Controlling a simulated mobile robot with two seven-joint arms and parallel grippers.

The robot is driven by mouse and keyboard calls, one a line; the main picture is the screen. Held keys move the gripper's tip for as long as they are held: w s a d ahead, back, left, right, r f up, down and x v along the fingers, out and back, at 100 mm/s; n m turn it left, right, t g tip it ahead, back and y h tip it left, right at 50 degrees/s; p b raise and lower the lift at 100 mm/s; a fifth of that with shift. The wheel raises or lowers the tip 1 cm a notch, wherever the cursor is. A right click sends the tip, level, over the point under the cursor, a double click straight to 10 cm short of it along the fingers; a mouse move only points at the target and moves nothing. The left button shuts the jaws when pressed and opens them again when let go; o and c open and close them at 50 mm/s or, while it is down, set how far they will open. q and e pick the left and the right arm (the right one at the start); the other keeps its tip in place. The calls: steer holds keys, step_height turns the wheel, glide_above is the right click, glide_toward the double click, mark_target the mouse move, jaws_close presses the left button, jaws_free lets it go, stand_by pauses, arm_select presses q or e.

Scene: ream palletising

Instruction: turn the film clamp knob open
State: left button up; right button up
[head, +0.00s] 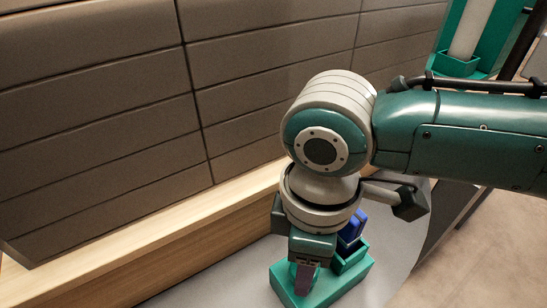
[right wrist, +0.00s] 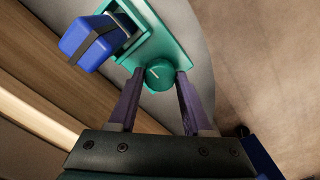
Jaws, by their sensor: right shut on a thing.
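The film clamp knob (right wrist: 159,76) is a round teal knob with a pale line on its face, seen in the right wrist view. It sits on a teal clamp base (right wrist: 152,27), which also shows at the bottom of the head view (head: 341,288). My right gripper (head: 304,283) reaches down over the base, its purple fingers on either side of the knob and shut on it. In the head view the gripper hides most of the knob. A blue block (right wrist: 88,43) with a dark band is mounted beside the knob. My left gripper is not in view.
The base stands on a grey rounded surface (head: 225,285). A wooden ledge (head: 150,240) and a brown slatted wall (head: 100,110) run behind it. A teal holder with a white roll (head: 468,30) stands at the top right. Bare floor (head: 455,250) lies to the right.

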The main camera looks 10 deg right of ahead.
jaws_close()
steer(key=n+p, duration=0.2)
steer(key=shift+r+n, duration=0.1)
steer(key=shift+n, duration=0.3)
steer(key=n+p, duration=0.2)
steer(key=n, duration=0.2)
steer(key=shift+n, duration=0.3)
steer(key=n, duration=0.5)
steer(key=shift+p, duration=0.3)
steer(key=shift+n, duration=2.8)
